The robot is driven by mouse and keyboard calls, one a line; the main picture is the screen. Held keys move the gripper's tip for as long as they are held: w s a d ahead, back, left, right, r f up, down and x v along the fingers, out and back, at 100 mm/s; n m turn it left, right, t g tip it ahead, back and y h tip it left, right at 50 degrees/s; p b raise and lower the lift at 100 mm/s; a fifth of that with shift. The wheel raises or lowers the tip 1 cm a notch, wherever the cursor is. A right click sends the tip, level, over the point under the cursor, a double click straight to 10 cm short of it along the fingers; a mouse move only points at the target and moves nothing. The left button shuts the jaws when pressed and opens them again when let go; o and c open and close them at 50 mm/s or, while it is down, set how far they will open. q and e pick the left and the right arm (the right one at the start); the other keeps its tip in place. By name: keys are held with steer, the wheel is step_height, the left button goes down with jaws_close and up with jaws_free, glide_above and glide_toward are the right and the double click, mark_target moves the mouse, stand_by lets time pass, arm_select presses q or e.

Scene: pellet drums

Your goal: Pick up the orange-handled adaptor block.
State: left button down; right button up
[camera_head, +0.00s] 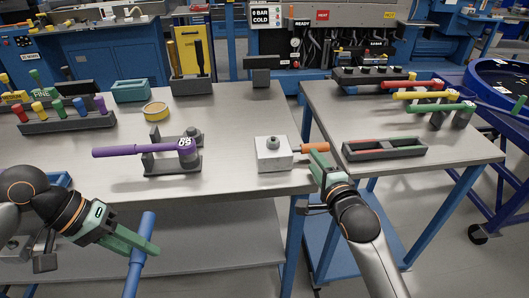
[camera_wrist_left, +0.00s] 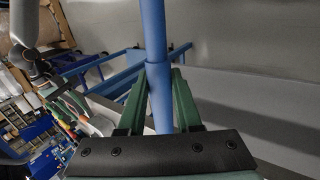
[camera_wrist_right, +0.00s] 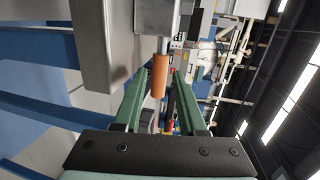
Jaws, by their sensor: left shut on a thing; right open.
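The adaptor block is a pale metal block (camera_head: 273,153) with a dark round port on top, near the right front edge of the left bench. Its orange handle (camera_head: 315,147) sticks out to the right, past the bench edge. My right gripper (camera_head: 318,163) is open at the handle. In the right wrist view the orange handle (camera_wrist_right: 159,76) lies ahead between the two green fingers; contact cannot be told. My left gripper (camera_head: 146,246) is shut on a blue bar (camera_head: 139,256), held in front of the bench. The blue bar also shows between the fingers in the left wrist view (camera_wrist_left: 154,50).
A purple-handled tool (camera_head: 130,150) rests on a dark stand left of the block. A grey tray (camera_head: 384,149) and several coloured-handled tools lie on the right bench (camera_head: 460,150). A gap separates the two benches. The bench front between the purple tool and block is clear.

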mark_target(306, 150)
steer(key=shift+x, duration=2.75)
jaws_close()
steer(key=shift+a, duration=0.1)
steer(key=shift+r, duration=0.25)
